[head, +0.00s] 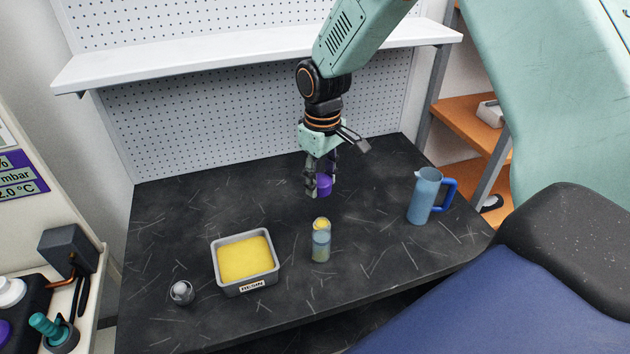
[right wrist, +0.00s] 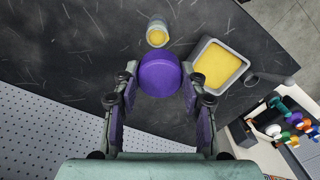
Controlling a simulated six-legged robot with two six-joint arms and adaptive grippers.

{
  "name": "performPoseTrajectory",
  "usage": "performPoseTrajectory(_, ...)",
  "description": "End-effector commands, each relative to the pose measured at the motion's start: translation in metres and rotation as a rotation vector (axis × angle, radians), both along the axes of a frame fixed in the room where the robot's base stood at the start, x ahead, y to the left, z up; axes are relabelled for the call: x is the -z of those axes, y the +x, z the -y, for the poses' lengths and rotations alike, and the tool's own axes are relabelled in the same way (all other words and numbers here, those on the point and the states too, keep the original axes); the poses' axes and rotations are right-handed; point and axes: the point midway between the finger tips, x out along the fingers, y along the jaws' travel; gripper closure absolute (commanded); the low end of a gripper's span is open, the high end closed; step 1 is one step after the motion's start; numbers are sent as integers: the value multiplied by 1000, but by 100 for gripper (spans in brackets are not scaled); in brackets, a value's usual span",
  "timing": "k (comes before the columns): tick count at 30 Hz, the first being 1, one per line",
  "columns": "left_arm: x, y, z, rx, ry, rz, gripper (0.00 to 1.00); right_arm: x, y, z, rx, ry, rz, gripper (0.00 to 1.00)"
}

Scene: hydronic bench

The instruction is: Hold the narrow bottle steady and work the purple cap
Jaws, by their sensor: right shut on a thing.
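The narrow bottle (head: 320,243), pale and see-through with a blue-grey lower part and a yellow top, stands upright on the dark bench. It also shows in the right wrist view (right wrist: 157,31), apart from my gripper. No gripper touches it. My right gripper (head: 321,184) points down behind the bottle and is shut on the purple cap (head: 324,187). The cap's round purple face fills the space between the fingertips in the right wrist view (right wrist: 160,75). The cap is off the bottle; its exact height over the bench is hard to tell. My left gripper is not in view.
A grey tray (head: 272,280) with yellow content stands left of the bottle. A small grey object (head: 182,292) lies farther left. A blue jug (head: 422,197) stands at the right. A white shelf (head: 240,58) and pegboard are behind. The bench around the bottle is clear.

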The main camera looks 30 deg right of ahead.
Motion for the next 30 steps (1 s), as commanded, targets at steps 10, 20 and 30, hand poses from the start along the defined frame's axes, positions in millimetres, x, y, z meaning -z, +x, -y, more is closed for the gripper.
performPoseTrajectory(10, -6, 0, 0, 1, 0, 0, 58, -1, -2, 3, 2, 0, -1, 89)
performPoseTrajectory(20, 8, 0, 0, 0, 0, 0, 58, 34, -2, 3, 2, 0, -1, 89)
performPoseTrajectory(30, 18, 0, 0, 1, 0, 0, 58, 58, -1, 1, 1, 0, 0, 89)
